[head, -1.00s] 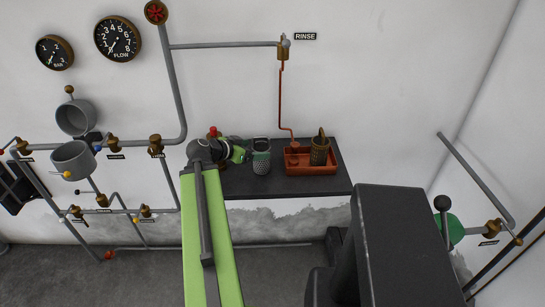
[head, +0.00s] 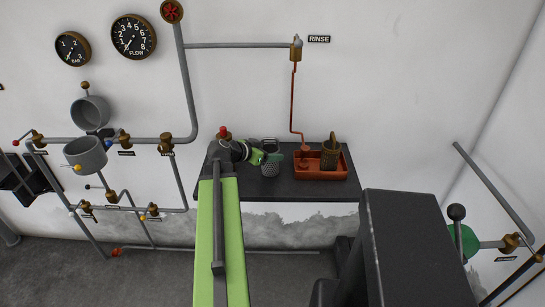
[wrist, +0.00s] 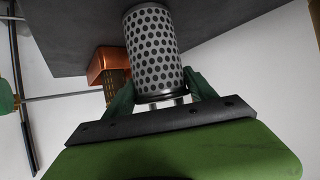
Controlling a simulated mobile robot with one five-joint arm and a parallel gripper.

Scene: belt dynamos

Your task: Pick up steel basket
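The steel basket (head: 270,168) is a grey cylinder with round holes, standing on the dark shelf (head: 300,194) left of the copper-red tray. In the wrist view the basket (wrist: 153,55) fills the upper middle. My gripper (head: 267,158) is at the basket. Its green fingers (wrist: 160,88) lie one on each side of the basket's near end, and no clear gap shows between fingers and basket. Whether they press on it I cannot tell. The inner finger faces are hidden by the basket.
The red tray (head: 305,173) holds a brass basket (head: 330,155) close to the right. A copper rinse pipe (head: 294,105) comes down the wall behind. A red-topped fitting (head: 223,132) stands behind my wrist. Valves and grey cups (head: 85,153) are at left.

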